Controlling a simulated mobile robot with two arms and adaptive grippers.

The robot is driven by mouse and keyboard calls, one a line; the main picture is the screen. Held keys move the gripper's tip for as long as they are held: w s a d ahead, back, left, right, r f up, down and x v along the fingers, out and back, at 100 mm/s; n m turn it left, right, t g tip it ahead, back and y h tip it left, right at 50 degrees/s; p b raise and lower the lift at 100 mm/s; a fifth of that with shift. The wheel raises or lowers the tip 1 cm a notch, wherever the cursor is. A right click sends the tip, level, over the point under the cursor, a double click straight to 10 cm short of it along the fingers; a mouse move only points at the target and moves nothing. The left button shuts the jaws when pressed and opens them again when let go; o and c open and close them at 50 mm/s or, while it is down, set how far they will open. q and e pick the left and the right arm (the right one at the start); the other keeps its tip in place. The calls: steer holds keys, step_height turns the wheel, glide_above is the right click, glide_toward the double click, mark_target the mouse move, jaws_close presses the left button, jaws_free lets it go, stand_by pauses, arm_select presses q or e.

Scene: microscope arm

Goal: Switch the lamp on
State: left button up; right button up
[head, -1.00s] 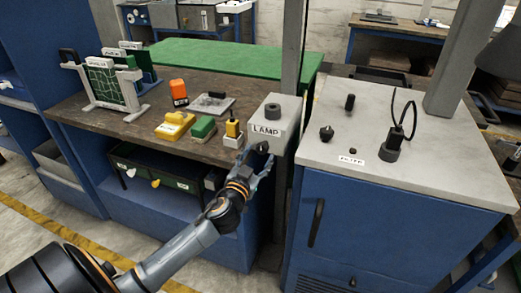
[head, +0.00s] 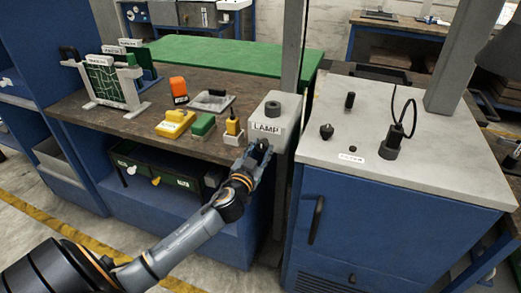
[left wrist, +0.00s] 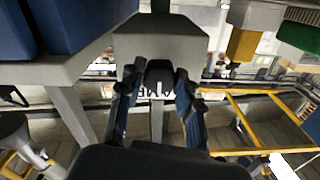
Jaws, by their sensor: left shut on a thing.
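My left gripper (head: 257,154) reaches up from below and is shut on this front knob. In the left wrist view, the two fingers of my left gripper (left wrist: 158,98) lie on either side of the dark knob (left wrist: 160,73), against the grey box (left wrist: 160,42). The fingers partly hide the knob. My right gripper is not in view.
Yellow (head: 175,123) and green (head: 202,126) blocks and a small yellow-topped holder (head: 233,128) stand left of the box. A grey-topped blue cabinet (head: 400,190) with knobs and a cable is close on the right. A metal post (head: 292,50) rises behind.

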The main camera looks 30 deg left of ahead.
arm_select(q)
steer(key=shift+m, duration=0.5)
steer(key=m+p, duration=0.1)
steer(key=m, duration=0.3)
steer(key=m+p, duration=0.1)
steer(key=m, duration=0.3)
steer(key=shift+r+m, duration=0.1)
steer(key=shift+m, duration=0.2)
steer(key=m+p, duration=0.1)
steer(key=m, duration=0.3)
steer(key=shift+m+p, duration=0.45)
steer(key=shift+m, duration=1.65)
steer(key=o, duration=1.1)
